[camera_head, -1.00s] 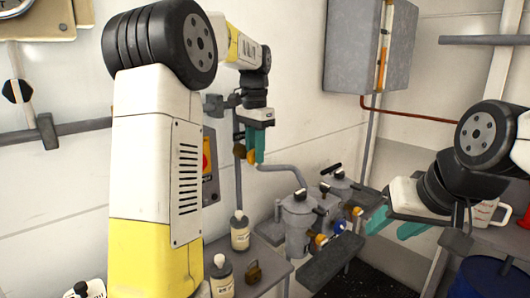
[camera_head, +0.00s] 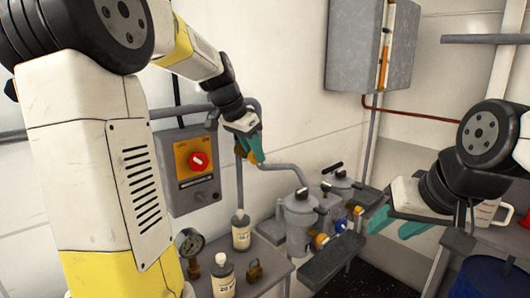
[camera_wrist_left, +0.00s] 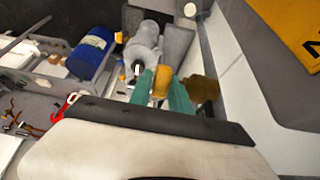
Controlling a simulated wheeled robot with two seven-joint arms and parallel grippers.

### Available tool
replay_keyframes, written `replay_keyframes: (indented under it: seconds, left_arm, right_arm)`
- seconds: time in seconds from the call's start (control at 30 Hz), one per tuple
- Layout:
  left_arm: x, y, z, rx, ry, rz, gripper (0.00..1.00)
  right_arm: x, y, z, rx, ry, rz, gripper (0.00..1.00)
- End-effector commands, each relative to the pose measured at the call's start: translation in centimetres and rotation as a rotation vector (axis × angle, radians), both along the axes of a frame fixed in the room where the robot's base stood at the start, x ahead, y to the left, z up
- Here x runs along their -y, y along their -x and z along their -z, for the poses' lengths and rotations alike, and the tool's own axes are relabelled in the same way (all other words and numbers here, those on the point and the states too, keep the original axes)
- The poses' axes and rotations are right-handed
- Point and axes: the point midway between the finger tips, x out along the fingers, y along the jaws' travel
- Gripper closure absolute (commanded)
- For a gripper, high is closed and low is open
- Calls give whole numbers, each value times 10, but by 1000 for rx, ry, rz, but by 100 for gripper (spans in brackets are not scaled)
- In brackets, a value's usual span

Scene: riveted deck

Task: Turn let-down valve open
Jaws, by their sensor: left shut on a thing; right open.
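The let-down valve sits on the vertical grey pipe at the wall; its brass body (camera_wrist_left: 203,88) shows in the left wrist view. Its yellow-orange handle (camera_wrist_left: 162,82) is between the teal fingers of my left gripper (camera_wrist_left: 165,95). In the head view my left gripper (camera_head: 252,148) is shut on the handle and tilted, with its fingers hiding much of the valve. My right gripper (camera_head: 396,222) is open and empty at the right, well apart from the valve.
A grey panel with a red knob (camera_head: 198,161) is on the wall left of the pipe. A grey cabinet (camera_head: 368,45) hangs on the wall.

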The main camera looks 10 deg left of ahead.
Motion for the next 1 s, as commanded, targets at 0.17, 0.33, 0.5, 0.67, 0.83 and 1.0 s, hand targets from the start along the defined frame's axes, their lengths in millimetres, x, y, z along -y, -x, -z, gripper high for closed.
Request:
replay_keyframes:
  seconds: [0.17,0.33,0.5,0.67,0.83,1.0]
  left_arm:
    - [0,0,0,-1,-1,0,74]
    - [0,0,0,-2,-1,0,55]
    - [0,0,0,-2,-1,0,55]
    - [-2,1,-6,0,-1,0,55]
    - [-9,11,-30,2,-1,-1,55]
    - [-17,21,-55,2,-1,-1,55]
  right_arm:
    - [0,0,0,0,0,0,55]
    - [0,0,0,0,0,0,55]
    - [0,0,0,0,0,0,55]
    - [0,0,0,0,0,0,55]
    - [0,0,0,0,0,0,55]
    - [0,0,0,0,0,0,55]
